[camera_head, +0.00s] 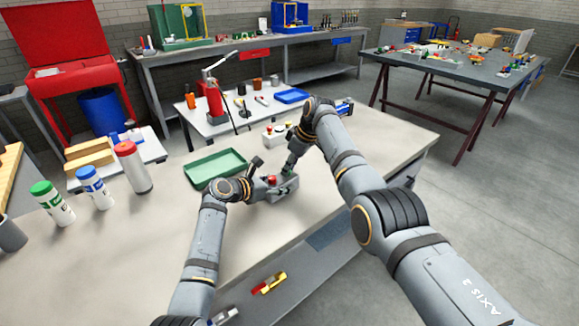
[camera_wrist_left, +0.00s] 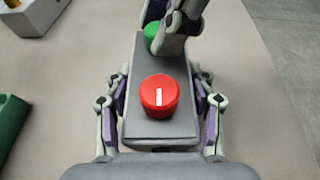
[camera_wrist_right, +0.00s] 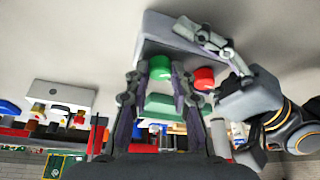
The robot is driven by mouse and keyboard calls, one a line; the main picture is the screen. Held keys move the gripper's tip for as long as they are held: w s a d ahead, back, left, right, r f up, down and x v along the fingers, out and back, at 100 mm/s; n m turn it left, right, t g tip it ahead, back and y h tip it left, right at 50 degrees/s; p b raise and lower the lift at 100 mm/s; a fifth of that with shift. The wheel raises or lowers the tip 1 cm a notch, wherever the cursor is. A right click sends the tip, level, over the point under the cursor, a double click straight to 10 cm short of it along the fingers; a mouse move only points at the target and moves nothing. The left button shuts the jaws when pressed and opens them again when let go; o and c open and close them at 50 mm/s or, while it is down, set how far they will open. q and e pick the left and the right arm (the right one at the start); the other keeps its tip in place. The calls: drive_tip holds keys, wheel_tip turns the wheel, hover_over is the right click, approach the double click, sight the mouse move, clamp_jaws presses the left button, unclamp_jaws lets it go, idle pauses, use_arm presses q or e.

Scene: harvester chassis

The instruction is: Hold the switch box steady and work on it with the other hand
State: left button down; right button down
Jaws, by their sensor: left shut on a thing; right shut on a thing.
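The switch box (camera_head: 283,191) is a grey box on the light bench, with a red button (camera_wrist_left: 159,95) bearing a white mark and a green button (camera_wrist_right: 160,67). My left gripper (camera_wrist_left: 160,100) is shut on the box, with a finger along each long side. My right gripper (camera_wrist_right: 160,82) is shut on the green button, its fingers on either side of it. In the left wrist view, a right finger hides part of the green button (camera_wrist_left: 152,36). In the head view, my grippers hide part of the box.
A green tray (camera_head: 190,176) lies left of the box. A second pale box (camera_head: 270,139) with a red button stands behind. Red, blue and green-capped bottles (camera_head: 132,167) stand at the left. The front of the bench is mostly clear.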

drive_tip(key=c, duration=1.1)
unclamp_jaws()
drive_tip(key=v, duration=1.2)
drive_tip(key=shift+c, duration=0.2)
